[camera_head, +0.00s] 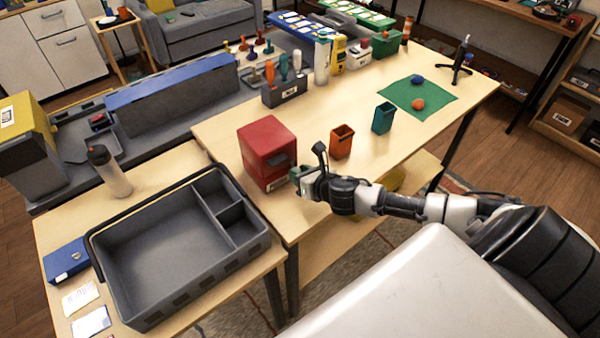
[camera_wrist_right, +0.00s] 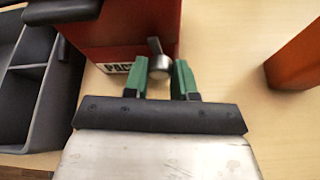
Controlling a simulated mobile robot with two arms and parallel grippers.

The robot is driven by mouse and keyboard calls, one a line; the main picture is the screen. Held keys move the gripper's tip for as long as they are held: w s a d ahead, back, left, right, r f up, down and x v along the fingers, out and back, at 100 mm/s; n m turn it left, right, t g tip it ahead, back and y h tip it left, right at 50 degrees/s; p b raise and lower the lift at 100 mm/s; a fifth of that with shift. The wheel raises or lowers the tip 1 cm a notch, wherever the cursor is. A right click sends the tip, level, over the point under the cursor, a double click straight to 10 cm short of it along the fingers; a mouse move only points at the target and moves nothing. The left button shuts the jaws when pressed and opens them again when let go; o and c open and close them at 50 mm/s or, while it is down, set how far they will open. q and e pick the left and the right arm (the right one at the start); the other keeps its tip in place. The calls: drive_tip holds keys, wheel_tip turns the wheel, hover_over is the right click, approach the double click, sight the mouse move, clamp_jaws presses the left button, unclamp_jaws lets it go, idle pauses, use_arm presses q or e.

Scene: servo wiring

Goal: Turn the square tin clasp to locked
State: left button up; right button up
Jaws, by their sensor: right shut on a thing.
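The square tin is a red box (camera_head: 267,150) standing on the wooden table near its left front corner; its red front with a white label also shows in the right wrist view (camera_wrist_right: 110,50). The clasp (camera_wrist_right: 159,64) is a round metal knob with a small dark lever on the tin's front. Its lever points up in the wrist view. My right gripper (camera_head: 296,176) is at the tin's front; its green fingers (camera_wrist_right: 161,68) are shut on the clasp, one on each side. The clasp is hidden in the head view. My left gripper is not in view.
A grey divided tray (camera_head: 130,222) stands left of the tin on a lower table. An orange cup (camera_head: 341,142) and a teal cup (camera_head: 382,118) stand right of the tin. A tool holder (camera_head: 284,92) is behind. The tabletop between tin and green mat (camera_head: 440,98) is partly clear.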

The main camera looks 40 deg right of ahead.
drive_tip(key=shift+m+y, duration=0.4)
drive_tip(key=shift+m, duration=0.2)
drive_tip(key=o, duration=0.9)
drive_tip(key=shift+o, duration=0.2)
drive_tip(key=shift+s+d, duration=0.1)
drive_tip(key=b+v, duration=0.1)
drive_tip(key=v, duration=0.7)
drive_tip(key=shift+s+b, duration=0.2)
drive_tip(key=shift+b, duration=0.2)
drive_tip(key=shift+v, duration=1.15)
